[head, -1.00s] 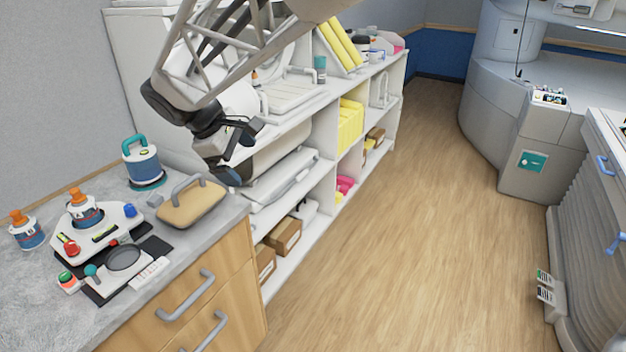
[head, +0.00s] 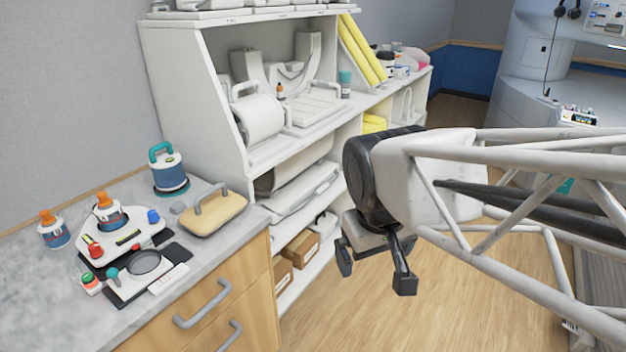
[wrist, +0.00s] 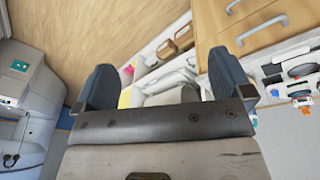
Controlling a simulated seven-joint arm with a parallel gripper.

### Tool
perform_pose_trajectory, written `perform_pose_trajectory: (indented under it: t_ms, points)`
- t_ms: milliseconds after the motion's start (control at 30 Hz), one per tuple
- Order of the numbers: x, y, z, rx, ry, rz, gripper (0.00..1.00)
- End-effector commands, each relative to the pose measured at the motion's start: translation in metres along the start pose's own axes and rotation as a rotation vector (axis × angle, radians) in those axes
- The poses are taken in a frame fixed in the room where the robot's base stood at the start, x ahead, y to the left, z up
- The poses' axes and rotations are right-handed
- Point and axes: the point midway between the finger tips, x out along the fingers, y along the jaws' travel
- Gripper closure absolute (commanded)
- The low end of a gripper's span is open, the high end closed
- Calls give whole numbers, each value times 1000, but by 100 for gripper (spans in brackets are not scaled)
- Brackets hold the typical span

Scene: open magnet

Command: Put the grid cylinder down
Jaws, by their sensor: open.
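A blue and white cylinder with a teal handle (head: 169,175) stands upright at the back of the grey counter (head: 60,290), against the wall side. It is the likeliest grid cylinder, though I cannot make out a grid on it. My gripper (head: 375,268) is open and empty, in the air to the right of the counter and in front of the shelves. It is well apart from the cylinder. In the wrist view my gripper (wrist: 162,75) shows its two dark fingers wide apart with nothing between them.
On the counter, a tan block with a grey handle (head: 214,213) lies right of the cylinder. A white tray (head: 146,228) holds an orange-capped bottle (head: 109,212); another bottle (head: 54,230) stands left. White shelves (head: 225,95) are behind. The wooden floor (head: 490,320) looks clear.

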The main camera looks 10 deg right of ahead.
Motion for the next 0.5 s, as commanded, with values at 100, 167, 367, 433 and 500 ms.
perform_pose_trajectory:
  t_ms: [100,167,367,433,500]
  points:
    - [4,3,22,90,26,-24,2]
    - [7,3,30,121,34,-33,2]
    - [10,4,42,175,49,-49,2]
    - [10,4,42,178,50,-49,2]
    - [10,4,42,178,49,-49,2]
